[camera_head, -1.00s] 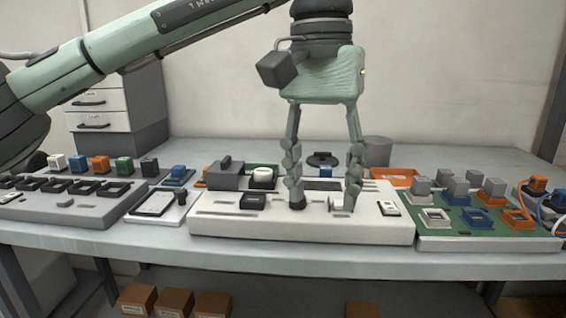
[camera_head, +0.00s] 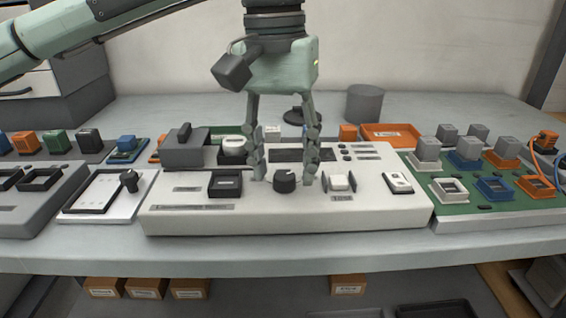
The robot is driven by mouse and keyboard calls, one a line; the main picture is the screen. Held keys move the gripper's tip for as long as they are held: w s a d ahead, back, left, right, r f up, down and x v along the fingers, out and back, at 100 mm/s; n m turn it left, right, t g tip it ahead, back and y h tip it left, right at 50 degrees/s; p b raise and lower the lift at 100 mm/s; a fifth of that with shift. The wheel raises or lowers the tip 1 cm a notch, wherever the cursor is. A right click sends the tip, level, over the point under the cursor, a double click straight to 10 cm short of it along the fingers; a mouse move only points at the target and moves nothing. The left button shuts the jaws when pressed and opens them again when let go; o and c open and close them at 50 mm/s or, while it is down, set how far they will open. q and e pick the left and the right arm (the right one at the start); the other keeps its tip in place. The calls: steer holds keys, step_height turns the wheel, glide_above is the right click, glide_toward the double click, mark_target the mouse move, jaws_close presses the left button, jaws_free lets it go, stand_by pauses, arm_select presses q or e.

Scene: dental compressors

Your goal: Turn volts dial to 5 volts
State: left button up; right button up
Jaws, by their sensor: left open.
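The white control panel (camera_head: 228,221) lies on the table in the middle of the head view. A round black dial (camera_head: 285,181) stands on its top face, near the centre. Which value the dial points at is too small to read. My left gripper (camera_head: 284,183) comes down from above with its fingers spread, one on each side of the dial in the picture. It is open and holds nothing. I cannot tell whether a fingertip touches the dial or the panel. My right gripper is not in view.
A black switch block (camera_head: 225,183) is left of the dial, and a white rocker (camera_head: 339,182) is close on its right. A white module (camera_head: 397,182) sits further right. A green board (camera_head: 462,208) with several sockets is beside the panel. A grey cylinder (camera_head: 364,104) stands behind.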

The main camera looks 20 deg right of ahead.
arm_select(q)
steer(key=shift+f, duration=0.4)
jaws_close()
